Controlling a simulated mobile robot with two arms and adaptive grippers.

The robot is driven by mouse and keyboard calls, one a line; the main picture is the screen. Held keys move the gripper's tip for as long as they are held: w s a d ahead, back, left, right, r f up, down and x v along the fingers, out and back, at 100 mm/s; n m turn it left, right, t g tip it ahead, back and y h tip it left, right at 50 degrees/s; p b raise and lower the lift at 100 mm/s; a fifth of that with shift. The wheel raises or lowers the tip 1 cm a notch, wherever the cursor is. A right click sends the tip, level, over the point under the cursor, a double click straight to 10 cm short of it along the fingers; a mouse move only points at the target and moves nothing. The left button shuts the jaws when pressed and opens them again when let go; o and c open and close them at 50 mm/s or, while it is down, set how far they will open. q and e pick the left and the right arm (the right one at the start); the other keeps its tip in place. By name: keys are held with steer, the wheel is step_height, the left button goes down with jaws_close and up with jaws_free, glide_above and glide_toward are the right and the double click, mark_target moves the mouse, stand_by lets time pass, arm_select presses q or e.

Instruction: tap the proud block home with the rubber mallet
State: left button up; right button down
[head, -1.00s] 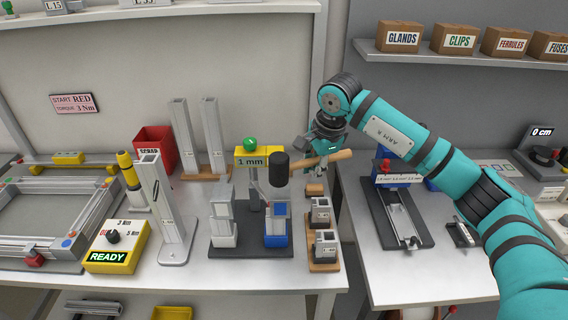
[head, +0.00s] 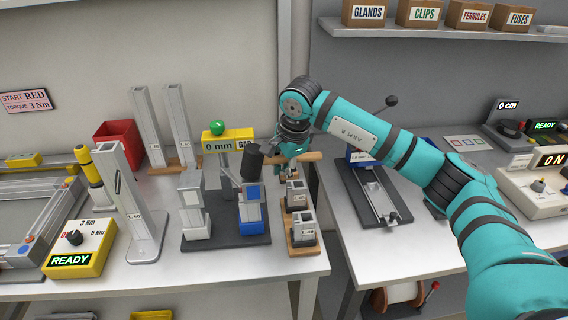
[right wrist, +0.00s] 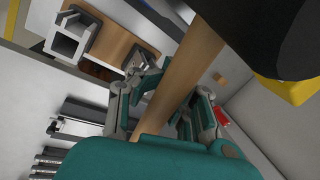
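My right gripper (head: 291,160) is shut on the wooden handle of the rubber mallet (head: 253,162). The right wrist view shows the handle (right wrist: 185,80) between the two fingers, with the black head at upper right. The head is tilted, just above or touching the right-hand block (head: 251,192) in its blue holder (head: 252,226); I cannot tell which. A pale grey block stack (head: 193,205) stands left of it on the same dark base (head: 226,240). The yellow gap gauge (head: 228,139) behind reads 0 mm, with a green ball on top. My left gripper is not in view.
Grey blocks on a wooden strip (head: 303,250) stand close right of the base. A tall profile (head: 122,200) and a yellow READY box (head: 78,248) stand left. A red scrap bin (head: 115,140) is behind. A gap separates the right-hand bench.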

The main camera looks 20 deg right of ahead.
steer(key=shift+r, duration=0.25)
step_height(320, 180, up, 5)
steer(key=p, duration=0.3)
stand_by(1.8)
